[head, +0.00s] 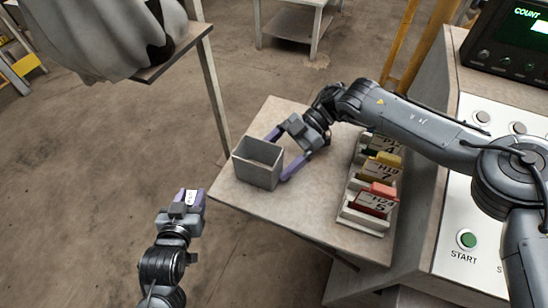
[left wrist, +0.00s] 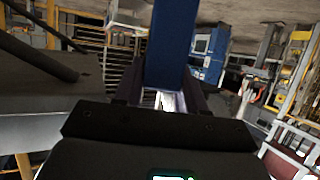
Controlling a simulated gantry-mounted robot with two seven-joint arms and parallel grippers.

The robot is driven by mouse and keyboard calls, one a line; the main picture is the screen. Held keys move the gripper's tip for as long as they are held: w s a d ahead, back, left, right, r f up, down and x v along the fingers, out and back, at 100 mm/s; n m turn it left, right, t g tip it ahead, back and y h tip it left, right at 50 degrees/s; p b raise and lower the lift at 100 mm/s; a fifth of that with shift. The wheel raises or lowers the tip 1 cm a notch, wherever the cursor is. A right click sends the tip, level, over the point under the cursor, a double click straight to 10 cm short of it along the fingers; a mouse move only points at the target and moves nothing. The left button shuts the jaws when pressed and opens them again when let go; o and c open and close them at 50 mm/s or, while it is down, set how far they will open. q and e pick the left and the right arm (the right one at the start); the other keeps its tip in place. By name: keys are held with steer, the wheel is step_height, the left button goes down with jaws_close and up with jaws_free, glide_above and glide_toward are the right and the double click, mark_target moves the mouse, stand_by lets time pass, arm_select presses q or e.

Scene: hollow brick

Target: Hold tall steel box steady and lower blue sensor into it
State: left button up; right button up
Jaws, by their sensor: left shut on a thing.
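The tall steel box (head: 256,173), grey and open at the top, stands upright near the left edge of the small table. My right gripper (head: 278,158) reaches it from the right, its purple fingers spread, one at the far side and one at the right side. I cannot tell whether they press on it. My left gripper (head: 189,194) is left of and in front of the table, shut on the blue sensor. The sensor (left wrist: 171,45) fills the gap between the fingers in the left wrist view. In the head view only a small pale labelled part (head: 191,197) shows between them.
A rack (head: 362,219) of labelled red, yellow and green blocks stands right of the box on the table (head: 233,189). A control console (head: 470,205) with a green start button is at the right. A draped stand (head: 181,52) is at the upper left.

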jaws_close()
stand_by(0.4)
steer(key=shift+c, duration=0.4)
jaws_free()
